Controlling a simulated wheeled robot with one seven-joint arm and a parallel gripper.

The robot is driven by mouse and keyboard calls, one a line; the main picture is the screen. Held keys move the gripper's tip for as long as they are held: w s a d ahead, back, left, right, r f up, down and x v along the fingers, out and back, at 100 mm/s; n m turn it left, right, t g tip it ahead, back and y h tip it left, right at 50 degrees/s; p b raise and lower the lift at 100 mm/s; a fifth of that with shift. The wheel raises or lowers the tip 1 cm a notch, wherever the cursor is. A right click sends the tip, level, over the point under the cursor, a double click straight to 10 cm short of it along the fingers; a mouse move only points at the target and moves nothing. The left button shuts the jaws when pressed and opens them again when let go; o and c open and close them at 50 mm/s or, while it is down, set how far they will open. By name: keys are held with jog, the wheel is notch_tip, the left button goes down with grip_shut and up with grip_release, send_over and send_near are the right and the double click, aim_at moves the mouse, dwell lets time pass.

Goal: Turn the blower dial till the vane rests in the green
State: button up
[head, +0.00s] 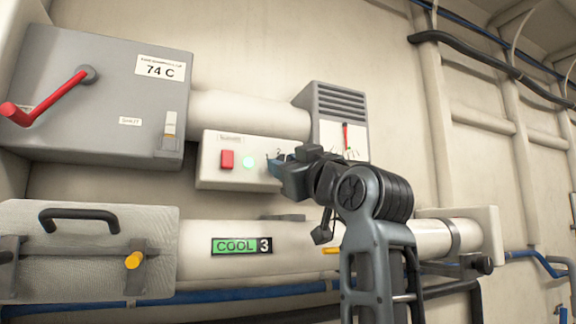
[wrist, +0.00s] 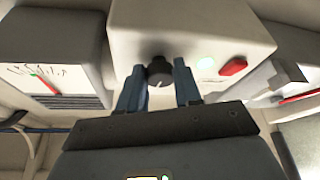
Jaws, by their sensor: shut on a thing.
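The blower dial (wrist: 159,72) is a small dark round knob with a pale pointer line, on the front of a white control box (head: 208,172). My gripper (head: 272,163) is shut on it, with one blue finger on each side in the wrist view (wrist: 160,84). In the head view the gripper hides the dial. The vane gauge (head: 358,140) is on a grey louvred housing to the right. Its red vane (head: 345,136) stands nearly upright. In the wrist view the vane (wrist: 45,84) is tilted, with a small green mark (wrist: 33,74) by its tip.
The box also has a red switch (head: 227,159) and a lit green lamp (head: 248,161). A grey box (head: 110,100) with a red lever (head: 45,100) is at upper left. Below is a white pipe (head: 300,250) with a "COOL 3" label (head: 241,246). The right wall has ribs and hoses.

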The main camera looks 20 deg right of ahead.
jog(key=m+h, duration=0.1)
jog(key=m, duration=0.2)
jog(key=m+h, duration=0.2)
jog(key=m, duration=0.1)
jog(key=m+h, duration=0.2)
jog(key=m, duration=0.1)
jog(key=shift+a+p, duration=0.35)
jog(key=shift+r+m+h, duration=0.1)
jog(key=shift+m+h, duration=0.45)
jog(key=shift+m, duration=0.8)
jog(key=shift+m+h, duration=0.55)
jog(key=shift+m, duration=0.8)
jog(key=shift+g, duration=0.3)
jog(key=o, duration=1)
jog(key=shift+o, duration=0.2)
jog(key=b+v, duration=0.2)
jog(key=v, duration=0.5)
jog(key=shift+s+f, duration=0.2)
jog(key=shift+s, duration=0.15)
jog(key=shift+a, duration=0.15)
